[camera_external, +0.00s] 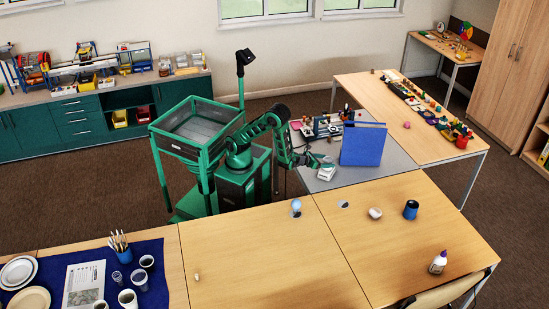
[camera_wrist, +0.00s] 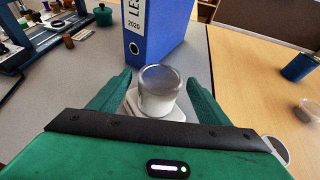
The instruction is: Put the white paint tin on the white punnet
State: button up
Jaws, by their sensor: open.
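The white paint tin (camera_wrist: 158,98), a short cylinder with a greyish upper part and a white lower part, is upright between my gripper's fingers in the wrist view. It appears to rest on the white punnet (camera_wrist: 133,114), a pale angular shape showing below and beside it; the exact contact is hidden. My gripper (camera_wrist: 160,92) is open, with one green finger on each side and gaps to the tin. In the external view, my gripper (camera_external: 316,160) is low over the grey table beside the white punnet (camera_external: 326,173); the tin is too small to make out surely.
A blue binder (camera_external: 362,144) stands upright just behind the punnet, and it also shows in the wrist view (camera_wrist: 152,35).

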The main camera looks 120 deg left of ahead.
jog(key=shift+v, duration=1)
jog(key=shift+s+d+f+n+g, duration=0.1)
jog(key=shift+s+d+n+g, duration=0.3)
jog(key=shift+n, duration=0.6)
jog(key=s+d+r+n+g+h, duration=0.15)
jog(key=s+d+n+h, duration=0.25)
jog(key=s+d+n, duration=0.45)
jog(key=s+d+r+n+g+h, duration=0.1)
jog(key=s+d+n+g+h, duration=0.3)
jog(key=d, duration=0.8)
jog(key=s+d+r+n+h, duration=0.1)
jog(key=s+d+r+n, duration=0.1)
jog(key=s+d+r, duration=0.3)
jog(key=s+d+r+n+g+h, duration=0.1)
jog(key=s+d+r, duration=0.4)
jog(key=s, duration=0.8)
jog(key=shift+s+d+n+h, duration=0.25)
jog(key=shift+d+n+h, duration=0.05)
jog(key=shift+d+n, duration=0.4)
